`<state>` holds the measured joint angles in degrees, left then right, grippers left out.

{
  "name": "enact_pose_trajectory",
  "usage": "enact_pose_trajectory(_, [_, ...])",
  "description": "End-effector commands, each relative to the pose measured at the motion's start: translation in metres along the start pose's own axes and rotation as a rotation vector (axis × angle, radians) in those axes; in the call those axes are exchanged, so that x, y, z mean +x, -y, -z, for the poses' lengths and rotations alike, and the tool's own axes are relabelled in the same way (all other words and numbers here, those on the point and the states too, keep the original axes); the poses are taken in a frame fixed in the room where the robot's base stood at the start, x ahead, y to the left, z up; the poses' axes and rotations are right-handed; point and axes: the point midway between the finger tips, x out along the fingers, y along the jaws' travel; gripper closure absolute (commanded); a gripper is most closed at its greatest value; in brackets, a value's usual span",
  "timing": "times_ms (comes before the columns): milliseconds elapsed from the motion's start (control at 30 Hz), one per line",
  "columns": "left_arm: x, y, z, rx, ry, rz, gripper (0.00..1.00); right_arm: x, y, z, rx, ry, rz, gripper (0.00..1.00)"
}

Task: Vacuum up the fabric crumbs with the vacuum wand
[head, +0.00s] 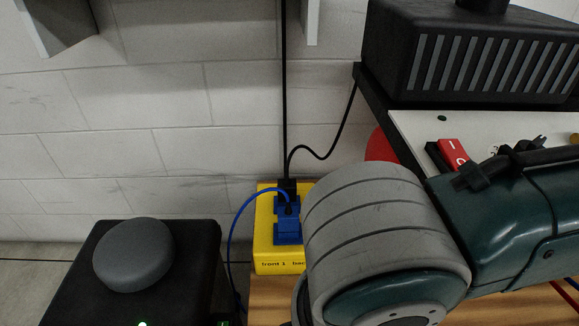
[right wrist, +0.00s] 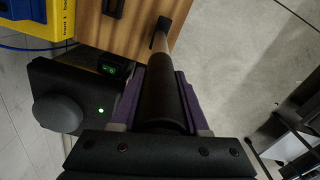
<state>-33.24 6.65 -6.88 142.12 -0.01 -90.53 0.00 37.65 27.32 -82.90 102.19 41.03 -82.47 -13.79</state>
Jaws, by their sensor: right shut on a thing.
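In the right wrist view my right gripper (right wrist: 157,94) has its purple fingers shut on the dark, round vacuum wand (right wrist: 160,100). The wand points away from the gripper, and its narrower far part reaches a small black tip (right wrist: 160,38) over the edge of the wooden surface (right wrist: 133,32). I cannot tell whether the tip touches the wood. No fabric crumbs can be made out in either view. My left gripper is not in view. In the head view neither the wand nor my right gripper shows.
A black box with a grey round knob (head: 134,256) stands at lower left; it also shows in the right wrist view (right wrist: 58,113). A yellow outlet box (head: 263,240) with blue plugs (head: 289,228) and cables stands beside it. A black vented machine (head: 470,62) is at upper right.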

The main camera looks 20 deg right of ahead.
Motion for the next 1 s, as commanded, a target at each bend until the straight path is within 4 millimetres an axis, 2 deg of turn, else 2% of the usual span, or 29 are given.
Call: enact_pose_trajectory(1000, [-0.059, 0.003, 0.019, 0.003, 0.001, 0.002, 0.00, -0.065, -0.035, 0.005, 0.000, -0.001, -0.001, 1.00])
